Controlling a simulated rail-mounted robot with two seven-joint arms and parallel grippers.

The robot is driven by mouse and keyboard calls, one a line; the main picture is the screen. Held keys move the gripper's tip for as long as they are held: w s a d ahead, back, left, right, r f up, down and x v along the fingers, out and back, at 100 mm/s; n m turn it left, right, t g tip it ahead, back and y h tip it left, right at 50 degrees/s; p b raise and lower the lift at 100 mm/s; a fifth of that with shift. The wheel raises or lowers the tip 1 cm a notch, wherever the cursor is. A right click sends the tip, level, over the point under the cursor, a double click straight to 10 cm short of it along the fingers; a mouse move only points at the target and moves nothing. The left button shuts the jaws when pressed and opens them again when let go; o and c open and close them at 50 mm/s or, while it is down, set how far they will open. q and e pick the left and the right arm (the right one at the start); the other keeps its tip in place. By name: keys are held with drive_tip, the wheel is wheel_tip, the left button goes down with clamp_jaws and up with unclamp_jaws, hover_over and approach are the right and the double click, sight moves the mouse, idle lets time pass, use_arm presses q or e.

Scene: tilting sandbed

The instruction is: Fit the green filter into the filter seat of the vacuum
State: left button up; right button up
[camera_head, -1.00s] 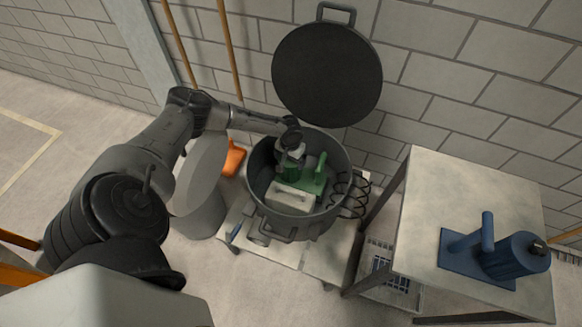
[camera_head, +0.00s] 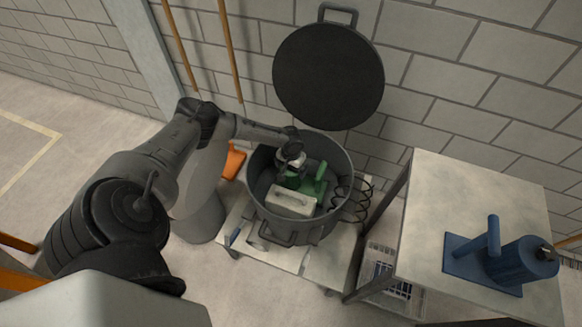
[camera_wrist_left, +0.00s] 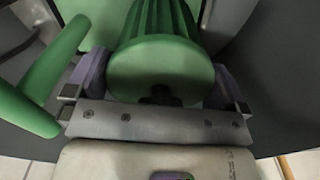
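The green filter (camera_head: 318,186), with an upright handle on its plate, is inside the grey vacuum drum (camera_head: 340,160). My left gripper (camera_head: 291,172) reaches down into the drum over the filter's ribbed cylinder. In the left wrist view the cylinder (camera_wrist_left: 160,68) sits between the two finger pads, which appear to touch it on both sides. The filter's handle (camera_wrist_left: 55,75) is to the left there. The filter's underside and the filter seat are hidden, so I cannot tell whether they meet. My right gripper is not in view.
The round dark lid (camera_head: 328,75) stands open against the wall. A pale slotted block (camera_head: 291,201) shows inside the drum's near side. A black coil (camera_head: 352,198) hangs at its right. A white crate (camera_head: 392,292) is below.

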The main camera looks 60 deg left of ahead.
use_arm(q)
wheel_tip(320, 180, up, 11)
drive_tip(key=p, duration=0.4)
drive_tip(key=shift+r, duration=0.7)
idle(0.3)
